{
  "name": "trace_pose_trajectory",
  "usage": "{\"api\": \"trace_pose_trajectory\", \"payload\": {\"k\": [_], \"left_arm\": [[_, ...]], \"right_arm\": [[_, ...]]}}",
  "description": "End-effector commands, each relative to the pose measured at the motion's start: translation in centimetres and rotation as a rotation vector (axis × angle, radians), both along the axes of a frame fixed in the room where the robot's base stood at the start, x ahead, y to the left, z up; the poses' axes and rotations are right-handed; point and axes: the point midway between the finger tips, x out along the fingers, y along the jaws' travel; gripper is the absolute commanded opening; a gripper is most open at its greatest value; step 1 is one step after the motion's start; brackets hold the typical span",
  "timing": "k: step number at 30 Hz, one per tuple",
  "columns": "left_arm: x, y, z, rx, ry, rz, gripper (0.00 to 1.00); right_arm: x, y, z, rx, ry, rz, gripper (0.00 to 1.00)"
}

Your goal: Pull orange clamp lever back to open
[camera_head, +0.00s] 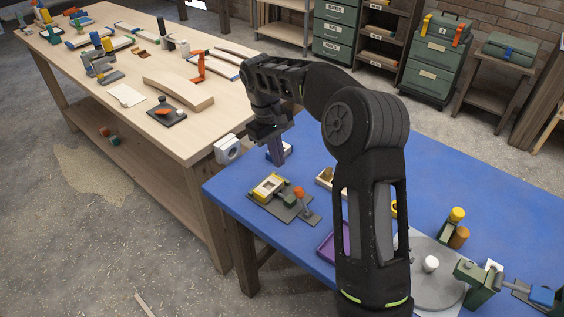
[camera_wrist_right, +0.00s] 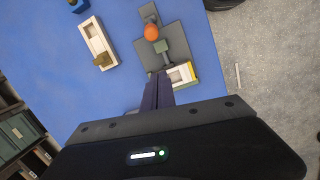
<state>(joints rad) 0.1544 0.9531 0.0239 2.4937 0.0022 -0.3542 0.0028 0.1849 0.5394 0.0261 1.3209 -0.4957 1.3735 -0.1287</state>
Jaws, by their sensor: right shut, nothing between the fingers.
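The clamp's orange knob (camera_head: 298,192) stands up on a short grey stem at the right part of a dark grey base plate (camera_head: 308,217) on the blue table. A green clamp body (camera_head: 288,198) is beside it, and a yellow and white block (camera_head: 268,187) sits at the plate's left end. In the right wrist view the orange knob (camera_wrist_right: 151,32) is beyond my fingertips, apart from them. My right gripper (camera_head: 279,158) is shut and empty, pointing down above and behind the block. Its fingers (camera_wrist_right: 158,84) show beside the block in the wrist view. My left gripper is not in view.
A cream tray (camera_wrist_right: 98,42) lies near the plate. A purple tray (camera_head: 326,248) and a grey round plate (camera_head: 440,290) are toward the front right, partly behind my right arm. A wooden workbench (camera_head: 130,60) with tools stands at the left.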

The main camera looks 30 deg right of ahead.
Motion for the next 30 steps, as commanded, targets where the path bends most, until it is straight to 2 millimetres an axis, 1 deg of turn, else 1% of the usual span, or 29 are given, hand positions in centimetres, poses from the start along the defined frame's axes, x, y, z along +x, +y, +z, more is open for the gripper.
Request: {"api": "trace_pose_trajectory", "payload": {"k": [5, 14, 16, 21, 25, 30], "left_arm": [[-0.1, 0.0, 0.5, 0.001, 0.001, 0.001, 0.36], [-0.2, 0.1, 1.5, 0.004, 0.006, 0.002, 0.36], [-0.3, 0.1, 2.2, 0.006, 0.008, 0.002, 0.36], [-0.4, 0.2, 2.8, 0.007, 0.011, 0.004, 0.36], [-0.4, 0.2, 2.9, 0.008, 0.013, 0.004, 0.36], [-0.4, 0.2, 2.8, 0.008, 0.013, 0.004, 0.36]], "right_arm": [[-0.5, -0.3, -2.6, 0.000, 0.005, -0.001, 0.00], [-1.3, -0.9, -8.5, 0.002, 0.006, -0.001, 0.00], [-2.2, -1.1, -7.7, 0.001, 0.000, -0.001, 0.00], [-4.1, -1.2, -6.9, 0.001, 0.000, -0.001, 0.00], [-4.7, -1.2, -6.8, 0.001, 0.001, -0.001, 0.00], [-4.8, -1.2, -6.8, 0.001, 0.000, 0.000, 0.00]]}}
